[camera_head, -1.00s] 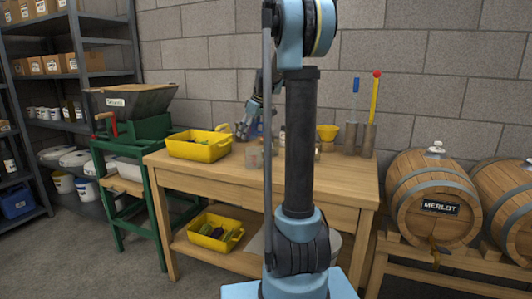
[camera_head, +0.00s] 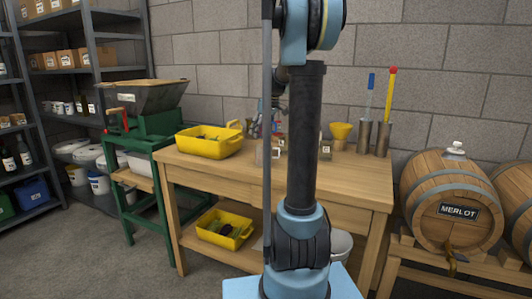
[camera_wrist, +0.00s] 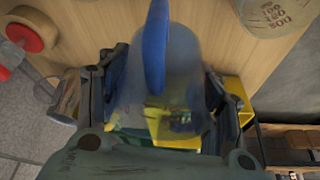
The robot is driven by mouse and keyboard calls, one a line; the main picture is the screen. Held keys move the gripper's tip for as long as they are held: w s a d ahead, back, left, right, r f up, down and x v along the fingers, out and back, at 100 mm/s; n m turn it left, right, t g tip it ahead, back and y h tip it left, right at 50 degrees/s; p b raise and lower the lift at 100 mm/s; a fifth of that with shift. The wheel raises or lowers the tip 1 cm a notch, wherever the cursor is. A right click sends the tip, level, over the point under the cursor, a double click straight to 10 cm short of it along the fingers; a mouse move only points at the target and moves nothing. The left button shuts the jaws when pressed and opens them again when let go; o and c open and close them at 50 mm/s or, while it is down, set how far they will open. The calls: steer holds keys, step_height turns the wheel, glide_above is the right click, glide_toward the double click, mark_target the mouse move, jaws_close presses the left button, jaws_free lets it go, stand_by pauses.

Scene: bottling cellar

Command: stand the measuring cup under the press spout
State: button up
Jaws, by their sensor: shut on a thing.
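My gripper (camera_wrist: 162,95) is shut on a clear, see-through cup (camera_wrist: 185,65) with a blue handle, which appears to be the measuring cup. Its fingers lie on either side of the cup, above the wooden bench in the wrist view. In the head view my gripper (camera_head: 266,126) is small and partly hidden behind my arm, over the back of the bench. The green machine with a hopper (camera_head: 145,97) and red crank, perhaps the press, stands left of the bench. I cannot make out its spout.
A yellow crate (camera_head: 209,146) stands at the bench's left end; another (camera_head: 226,232) is on its lower shelf. A graduated clear vessel (camera_wrist: 270,14) stands close to the held cup. A yellow funnel (camera_head: 341,131) and metal cylinders (camera_head: 364,137) stand at right. The bench front (camera_head: 345,185) is bare.

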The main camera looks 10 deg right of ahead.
mark_target(268, 125)
steer(key=shift+f, duration=4.3)
steer(key=o, duration=1.1)
steer(key=shift+c, duration=0.2)
steer(key=v, duration=1.2)
steer(key=shift+s, duration=0.15)
